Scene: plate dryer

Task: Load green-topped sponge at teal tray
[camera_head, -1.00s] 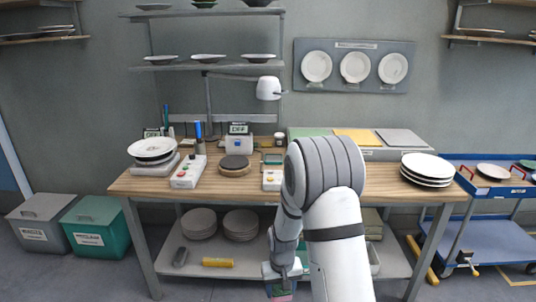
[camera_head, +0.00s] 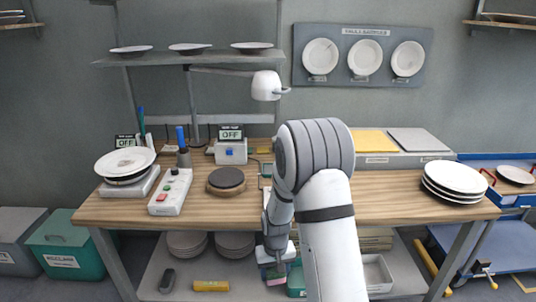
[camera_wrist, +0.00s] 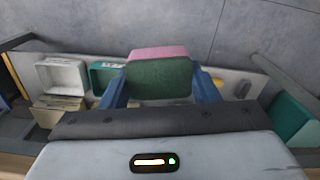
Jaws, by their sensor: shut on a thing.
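My gripper (camera_wrist: 160,90) is shut on the green-topped sponge, with one blue finger on each side of it. The sponge (camera_wrist: 160,75) shows a dark green face and a pink layer in the wrist view. In the head view my gripper (camera_head: 276,262) hangs at the front of the bench, and the sponge is small and hard to make out there. In the head view a bit of the teal tray (camera_head: 296,283) shows beside my arm.
A white tray (camera_wrist: 63,74) lies left of the teal tray on the lower shelf (camera_head: 220,271). A yellow object (camera_head: 211,286) and a dark grey object (camera_head: 167,280) lie at its left. The wooden bench top (camera_head: 240,205) overhangs the shelf. A teal bin (camera_head: 70,245) stands at left.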

